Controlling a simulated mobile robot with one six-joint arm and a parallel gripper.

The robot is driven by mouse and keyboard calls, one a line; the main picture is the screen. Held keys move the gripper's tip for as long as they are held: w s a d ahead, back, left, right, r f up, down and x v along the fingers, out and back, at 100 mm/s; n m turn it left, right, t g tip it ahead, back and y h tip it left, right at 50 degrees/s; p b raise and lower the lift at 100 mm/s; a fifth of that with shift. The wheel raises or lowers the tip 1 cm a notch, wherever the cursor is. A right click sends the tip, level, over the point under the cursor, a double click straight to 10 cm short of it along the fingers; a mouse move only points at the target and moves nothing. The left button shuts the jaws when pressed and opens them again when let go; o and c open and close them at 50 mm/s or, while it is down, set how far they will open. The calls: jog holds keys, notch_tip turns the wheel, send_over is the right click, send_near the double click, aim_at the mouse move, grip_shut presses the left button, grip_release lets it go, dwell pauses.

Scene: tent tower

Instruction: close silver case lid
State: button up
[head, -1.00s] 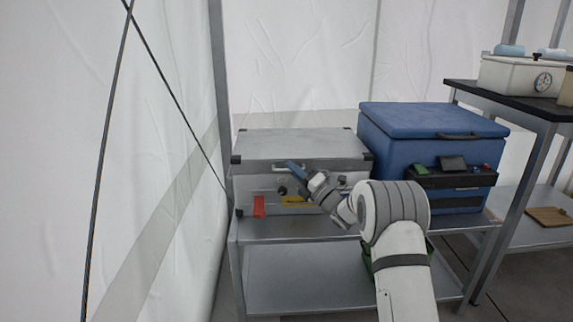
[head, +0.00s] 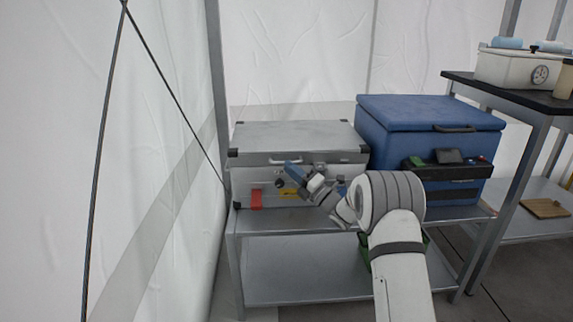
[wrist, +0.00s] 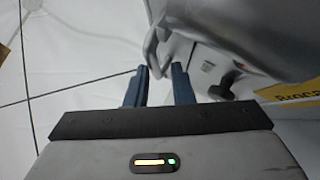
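The silver case (head: 318,190) stands on a steel table at the middle left. Its lid (head: 300,136) lies nearly flat over the body; I cannot tell whether it is fully down. The lid handle (head: 290,160) is on the front edge. My gripper (head: 289,163) is at the front of the case, its blue tips just below or beside the handle. In the wrist view my gripper (wrist: 159,78) has its two fingers apart with nothing between the tips. The silver handle (wrist: 153,58) shows just beyond them; contact is unclear. The lid (wrist: 245,25) fills the upper right there.
A blue cooler (head: 430,125) stands right beside the case, with small items on its front ledge. The steel table (head: 300,221) has a lower shelf. A dark-topped table (head: 510,92) with a white box is at the right. The tent wall (head: 165,190) is close on the left.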

jog(key=p+v, duration=0.1)
jog(key=v, duration=0.4)
jog(key=shift+s+a+f, duration=0.1)
jog(key=d+r+m+t+h+p, duration=0.2)
jog(key=d+r+m+h+p, duration=0.1)
jog(key=r+m+h+p, duration=0.4)
jog(key=d+r+m+t+h+p, duration=0.1)
jog(key=d+r+m+h+p, duration=0.3)
jog(key=r, duration=0.6)
jog(key=s+d+r+m+g+h+p, duration=0.2)
jog(key=s+d+r+m+h+p, duration=0.25)
jog(key=s+r+m+p, duration=0.35)
jog(key=s+r+m+g+h+p, duration=0.1)
jog(key=s+r+m+g+p, duration=0.2)
jog(key=s, duration=0.9)
jog(key=s+d+r+m+g+h+p, duration=0.1)
jog(key=s+r+m+g+p, duration=0.3)
jog(key=s+p, duration=0.6)
jog(key=s+d+r+m+g+h+p, duration=0.1)
jog(key=s+r+m+g+p, duration=0.3)
jog(key=s, duration=1)
notch_tip(320, 180, up, 3)
jog(key=m+p, duration=0.2)
jog(key=m, duration=0.1)
jog(key=shift+s, duration=0.3)
